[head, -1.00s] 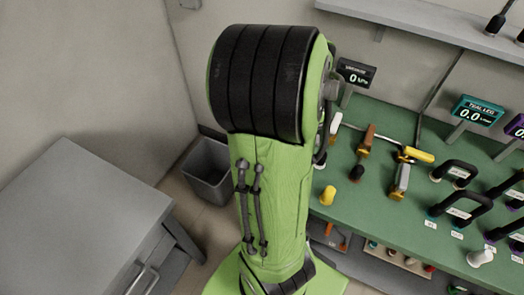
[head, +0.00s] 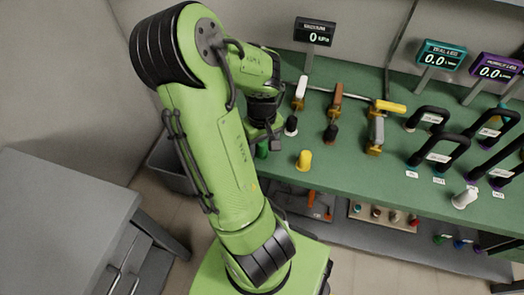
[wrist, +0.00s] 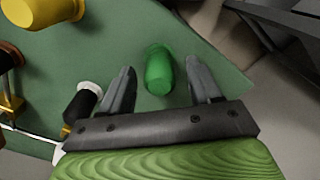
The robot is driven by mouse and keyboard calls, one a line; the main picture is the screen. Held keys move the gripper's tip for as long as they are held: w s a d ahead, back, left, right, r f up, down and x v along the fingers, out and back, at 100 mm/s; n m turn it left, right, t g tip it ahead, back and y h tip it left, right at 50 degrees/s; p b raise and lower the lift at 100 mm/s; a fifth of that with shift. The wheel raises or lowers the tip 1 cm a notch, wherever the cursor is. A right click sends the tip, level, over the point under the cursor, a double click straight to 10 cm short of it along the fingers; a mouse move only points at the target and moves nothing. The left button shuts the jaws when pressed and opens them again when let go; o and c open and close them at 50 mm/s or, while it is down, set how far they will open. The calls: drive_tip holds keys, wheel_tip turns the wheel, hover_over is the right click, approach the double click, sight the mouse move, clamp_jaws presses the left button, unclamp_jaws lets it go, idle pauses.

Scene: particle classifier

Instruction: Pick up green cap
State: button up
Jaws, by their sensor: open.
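The green cap (wrist: 159,74) stands on the green tabletop (wrist: 110,40) in the wrist view, close to the table's edge. My gripper (wrist: 162,66) is open and empty, its two dark fingers on either side of the cap in the picture, with a gap to each. I cannot tell how far above the cap the fingers are. In the head view the green cap (head: 262,149) shows only partly beside my arm, below my wrist.
A yellow cap (head: 304,160) stands to the right of the green one. A black-and-white fitting (wrist: 82,105) lies near my left finger in the wrist view. Valves (head: 332,112), black handles (head: 430,118) and a white cap (head: 464,198) occupy the table farther right. A bin (head: 172,165) stands left.

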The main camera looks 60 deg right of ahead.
sight(262, 143)
drive_tip(key=shift+r, duration=0.1)
drive_tip(key=c, duration=1)
wheel_tip(262, 143, up, 10)
drive_tip(key=p, duration=0.4)
